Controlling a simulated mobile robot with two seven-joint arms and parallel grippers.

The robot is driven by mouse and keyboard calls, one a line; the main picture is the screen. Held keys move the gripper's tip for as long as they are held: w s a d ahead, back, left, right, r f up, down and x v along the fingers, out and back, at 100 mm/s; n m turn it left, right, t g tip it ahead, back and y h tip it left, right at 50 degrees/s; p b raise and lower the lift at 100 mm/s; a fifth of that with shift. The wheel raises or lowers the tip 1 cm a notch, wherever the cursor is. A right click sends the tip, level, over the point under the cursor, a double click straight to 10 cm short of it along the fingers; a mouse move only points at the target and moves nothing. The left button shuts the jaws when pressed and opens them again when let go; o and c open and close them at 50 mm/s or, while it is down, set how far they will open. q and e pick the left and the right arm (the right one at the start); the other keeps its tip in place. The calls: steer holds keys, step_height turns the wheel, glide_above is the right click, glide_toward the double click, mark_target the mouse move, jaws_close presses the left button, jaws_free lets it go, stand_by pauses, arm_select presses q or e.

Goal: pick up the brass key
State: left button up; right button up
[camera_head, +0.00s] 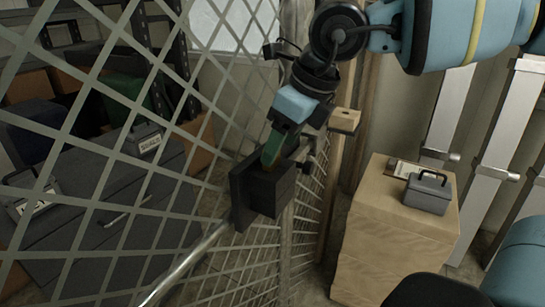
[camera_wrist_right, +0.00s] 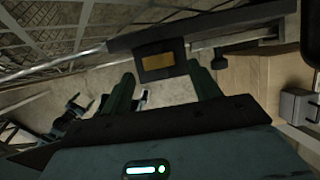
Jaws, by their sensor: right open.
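I cannot make out a brass key for certain in either view. My right gripper (camera_head: 271,150) is at the black lock box (camera_head: 268,190) on the mesh door, its green fingers just above the box. In the right wrist view the fingers of the right gripper (camera_wrist_right: 163,88) are apart, with nothing visibly held between them. Beyond them is a black block with a flat brass-coloured patch (camera_wrist_right: 158,62). I cannot tell whether this patch is a key or part of the lock.
The wire mesh door (camera_head: 115,100) fills the left, with a metal bar (camera_head: 185,262) across it. Grey boxes stand on a dark chest (camera_head: 85,215) behind the mesh.

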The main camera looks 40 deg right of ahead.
mark_target(276, 168)
steer(key=shift+x, duration=1.55)
steer(key=shift+w+r, duration=0.1)
steer(key=c, duration=1.2)
steer(key=shift+r, duration=0.1)
